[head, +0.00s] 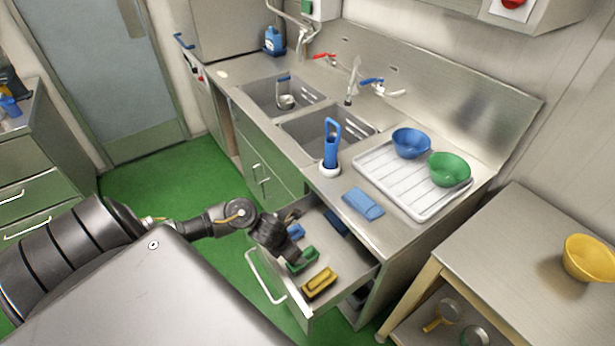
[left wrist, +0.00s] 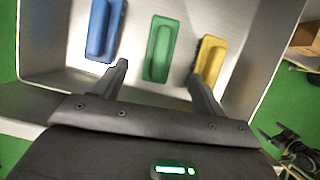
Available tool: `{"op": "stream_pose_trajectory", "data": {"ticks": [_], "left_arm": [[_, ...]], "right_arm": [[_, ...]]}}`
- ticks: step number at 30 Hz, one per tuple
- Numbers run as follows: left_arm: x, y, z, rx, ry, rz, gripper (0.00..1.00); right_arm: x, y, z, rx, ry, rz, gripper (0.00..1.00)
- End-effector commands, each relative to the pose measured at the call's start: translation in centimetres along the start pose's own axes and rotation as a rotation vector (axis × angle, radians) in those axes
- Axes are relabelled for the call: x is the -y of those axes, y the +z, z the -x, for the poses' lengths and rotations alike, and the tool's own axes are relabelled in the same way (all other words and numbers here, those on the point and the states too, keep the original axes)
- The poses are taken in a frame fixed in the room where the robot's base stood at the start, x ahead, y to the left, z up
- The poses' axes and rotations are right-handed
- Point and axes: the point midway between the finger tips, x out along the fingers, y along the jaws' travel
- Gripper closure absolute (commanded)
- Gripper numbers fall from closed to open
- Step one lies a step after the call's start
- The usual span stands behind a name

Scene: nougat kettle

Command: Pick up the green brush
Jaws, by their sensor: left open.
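The green brush (head: 302,260) lies in an open drawer between a blue brush (head: 295,231) and a yellow brush (head: 320,283). In the left wrist view the green brush (left wrist: 160,48) lies ahead of and between my two fingers, with the blue brush (left wrist: 103,30) to the left and the yellow brush (left wrist: 208,60) to the right. My left gripper (left wrist: 160,80) is open and empty above the drawer; its right finger overlaps the yellow brush in the picture. In the head view my left gripper (head: 283,250) partly hides the brushes.
The drawer (head: 265,278) is pulled out below the sink counter, its walls around the brushes. On the counter are a drying tray (head: 385,185) with blue (head: 411,143) and green (head: 449,169) bowls, and a blue cloth (head: 362,204). A table (head: 500,240) stands to the right.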

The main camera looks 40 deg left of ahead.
Motion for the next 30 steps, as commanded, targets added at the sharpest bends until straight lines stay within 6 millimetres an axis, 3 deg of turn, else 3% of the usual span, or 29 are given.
{"op": "stream_pose_trajectory", "data": {"ticks": [7, 17, 24, 30], "left_arm": [[0.1, 0.1, -3.9, -0.001, -0.002, 0.005, 0.29], [0.1, 0.1, -5.3, 0.001, -0.002, 0.005, 0.29], [0.1, 0.1, -8.9, 0.0, -0.002, 0.008, 0.29], [0.1, 0.1, -10.2, 0.001, 0.0, 0.005, 0.29]], "right_arm": [[0.0, -0.2, -0.5, -0.004, 0.0, 0.0, 0.0], [0.0, -0.2, -0.6, -0.004, 0.0, 0.0, 0.0], [0.0, -0.2, -0.7, -0.003, 0.0, 0.0, 0.0], [0.0, -0.2, -0.7, -0.003, 0.0, 0.0, 0.0]]}}
